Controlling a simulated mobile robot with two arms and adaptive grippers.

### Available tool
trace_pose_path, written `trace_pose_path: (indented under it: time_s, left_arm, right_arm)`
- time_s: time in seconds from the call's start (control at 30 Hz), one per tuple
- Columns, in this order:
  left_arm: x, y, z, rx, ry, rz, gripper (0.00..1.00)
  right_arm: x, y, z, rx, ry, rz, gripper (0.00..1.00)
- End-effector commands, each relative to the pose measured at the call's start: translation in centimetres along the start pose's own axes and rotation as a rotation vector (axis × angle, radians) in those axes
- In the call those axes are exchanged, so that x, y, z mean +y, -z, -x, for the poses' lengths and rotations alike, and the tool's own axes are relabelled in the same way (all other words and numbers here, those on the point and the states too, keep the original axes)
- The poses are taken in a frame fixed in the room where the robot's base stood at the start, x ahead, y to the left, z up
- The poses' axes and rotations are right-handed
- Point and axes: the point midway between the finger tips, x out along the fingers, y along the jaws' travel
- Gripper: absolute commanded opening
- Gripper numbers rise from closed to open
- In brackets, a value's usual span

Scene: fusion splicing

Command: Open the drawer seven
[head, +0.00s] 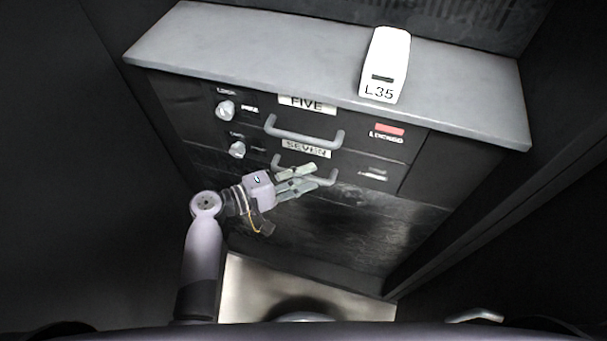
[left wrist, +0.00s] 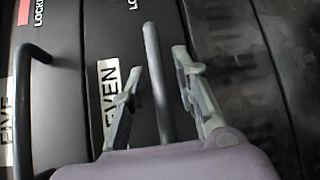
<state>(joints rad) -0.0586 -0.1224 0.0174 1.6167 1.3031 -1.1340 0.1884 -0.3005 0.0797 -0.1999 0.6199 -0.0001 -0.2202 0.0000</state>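Drawer seven (head: 262,150) is the dark drawer with the SEVEN label (head: 306,149), below drawer five. It looks shut, its front about flush with the cabinet. Its grey bar handle (head: 333,176) shows past my left gripper (head: 312,177), which is at the handle. In the left wrist view the handle (left wrist: 153,60) runs between the two fingers of my left gripper (left wrist: 157,62), with gaps on both sides. The fingers are open. A round lock knob (head: 237,150) and a pale indicator (head: 373,173) are on the drawer seven front. My right gripper is not in view.
Drawer five, with its own handle (head: 305,138), lock knob (head: 226,108) and red LOCKED indicator (head: 389,129), is just above. A white box marked L35 (head: 387,65) stands on the grey cabinet top (head: 250,45). Dark walls stand close on both sides.

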Motion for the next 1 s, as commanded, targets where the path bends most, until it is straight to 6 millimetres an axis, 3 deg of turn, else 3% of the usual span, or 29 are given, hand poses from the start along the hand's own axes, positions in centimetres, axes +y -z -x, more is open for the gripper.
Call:
trace_pose_path:
  time_s: [0.37,1.0]
  left_arm:
    - [-0.02,0.0,0.04,0.0,0.0,0.0,0.0]
    - [-0.08,0.0,0.06,0.0,0.001,0.002,0.0]
  right_arm:
    - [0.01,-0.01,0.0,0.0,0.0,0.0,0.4]
    - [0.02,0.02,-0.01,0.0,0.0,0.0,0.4]
